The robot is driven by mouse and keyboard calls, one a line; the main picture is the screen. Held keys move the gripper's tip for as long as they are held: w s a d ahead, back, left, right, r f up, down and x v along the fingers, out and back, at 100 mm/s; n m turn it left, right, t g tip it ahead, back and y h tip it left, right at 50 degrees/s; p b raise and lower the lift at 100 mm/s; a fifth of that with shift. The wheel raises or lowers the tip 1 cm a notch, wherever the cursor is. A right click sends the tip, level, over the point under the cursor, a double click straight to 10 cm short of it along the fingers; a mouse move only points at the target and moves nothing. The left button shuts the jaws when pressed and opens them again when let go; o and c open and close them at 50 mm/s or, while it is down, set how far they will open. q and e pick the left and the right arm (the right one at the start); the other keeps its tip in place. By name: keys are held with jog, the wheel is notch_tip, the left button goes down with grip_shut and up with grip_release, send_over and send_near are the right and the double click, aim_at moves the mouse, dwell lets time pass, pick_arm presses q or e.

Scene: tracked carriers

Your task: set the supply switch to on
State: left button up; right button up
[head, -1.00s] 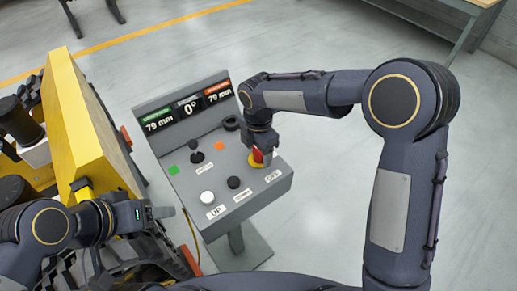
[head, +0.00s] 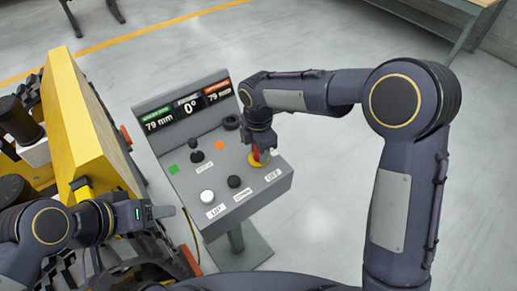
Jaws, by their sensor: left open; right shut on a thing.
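The supply switch (head: 257,156) is a red handle on a yellow base near the right end of the grey control panel (head: 222,160). My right gripper (head: 260,148) points down over it and is shut on the red handle, hiding much of it. A small white label (head: 272,174) lies just in front of the switch; I cannot read it surely. My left gripper (head: 162,212) is at the left, apart from the panel's front left side; its jaws are open, though its fingers show only small and dark.
The panel carries a black joystick (head: 196,152), a white button (head: 207,196), a black button (head: 234,181) and a display (head: 186,107) reading 79 mm, 0° and 79 mm. A yellow machine (head: 92,125) stands close at left.

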jog(key=m, duration=0.4)
jog(key=shift+b, duration=0.3)
jog(key=m, duration=0.4)
jog(key=m+b, duration=0.1)
jog(key=m, duration=0.3)
jog(key=shift+r+m, duration=0.1)
jog(key=shift+m, duration=2)
jog(key=o, duration=1)
